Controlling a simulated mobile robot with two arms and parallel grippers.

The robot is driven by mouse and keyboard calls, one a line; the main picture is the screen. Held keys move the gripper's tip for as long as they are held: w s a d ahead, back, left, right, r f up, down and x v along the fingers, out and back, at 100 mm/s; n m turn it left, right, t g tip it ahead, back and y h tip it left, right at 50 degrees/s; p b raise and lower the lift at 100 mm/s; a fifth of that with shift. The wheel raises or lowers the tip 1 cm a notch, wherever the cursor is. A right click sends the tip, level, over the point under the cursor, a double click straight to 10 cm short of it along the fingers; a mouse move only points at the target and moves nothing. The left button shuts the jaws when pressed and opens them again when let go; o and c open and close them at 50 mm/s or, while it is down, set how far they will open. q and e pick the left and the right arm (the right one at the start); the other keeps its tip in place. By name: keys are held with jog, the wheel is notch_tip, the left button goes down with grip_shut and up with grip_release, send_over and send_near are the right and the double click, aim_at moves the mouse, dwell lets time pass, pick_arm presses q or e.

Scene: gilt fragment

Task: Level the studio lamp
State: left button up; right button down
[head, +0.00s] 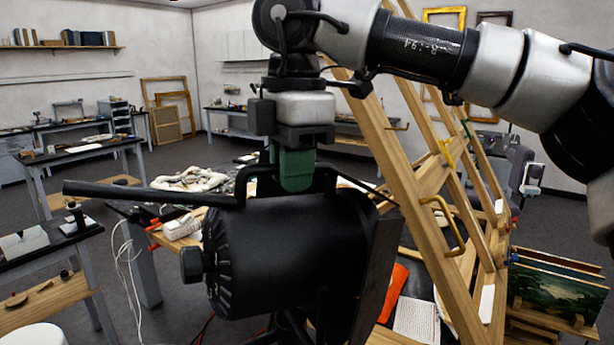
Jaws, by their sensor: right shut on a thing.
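The black studio lamp (285,255) fills the lower middle of the head view, close to me. Its ribbed round housing faces left and a dark flat flap (378,270) stands at its right end, leaning slightly. A black bar (150,193) runs out to the left from the bracket on its top. My right gripper (297,180) reaches down from above, its green fingers shut at the bracket on top of the lamp. The fingertips are partly hidden there. The lamp's stand shows only a little below the housing. My left gripper is out of view.
A large wooden easel (390,150) with yellow handles rises just right of the lamp. A table with cloth (190,180) and papers lies behind it. Framed paintings (555,295) lean at lower right. A dark workbench (40,245) stands left. Open floor shows at far left.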

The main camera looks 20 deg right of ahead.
jog(key=shift+s+a+h, duration=0.15)
jog(key=shift+a+h, duration=0.45)
jog(key=shift+a, duration=0.05)
jog(key=c, duration=1.4)
grip_release()
jog(key=shift+a, duration=0.1)
jog(key=shift+o, duration=1.4)
jog(key=shift+a, duration=0.15)
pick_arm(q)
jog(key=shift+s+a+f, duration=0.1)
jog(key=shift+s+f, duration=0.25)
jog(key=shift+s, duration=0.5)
